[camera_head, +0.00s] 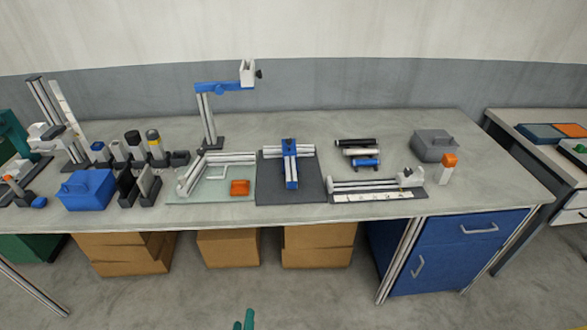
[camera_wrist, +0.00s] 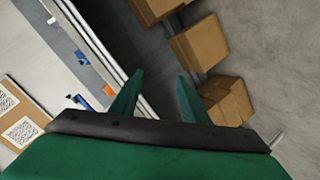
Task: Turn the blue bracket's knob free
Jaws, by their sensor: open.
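A blue bracket (camera_head: 225,88) sits across the top of an upright metal post on the long table. At its right end is a white block (camera_head: 247,72) with a small dark knob (camera_head: 259,74) on its right side. A second blue piece (camera_head: 290,165) lies along a metal rail on a dark mat, with a small dark part at its far end. I cannot tell which one is the task's bracket. My gripper (camera_wrist: 157,90) is open and empty in the wrist view, well away from both. A green tip of it (camera_head: 244,320) shows at the bottom of the head view.
The grey table (camera_head: 360,216) also holds a blue box (camera_head: 85,190), an orange block (camera_head: 240,187), a grey box (camera_head: 435,145) and black cylinders. Cardboard boxes (camera_head: 228,248) and a blue cabinet (camera_head: 470,252) stand below. The table's back middle is mostly clear.

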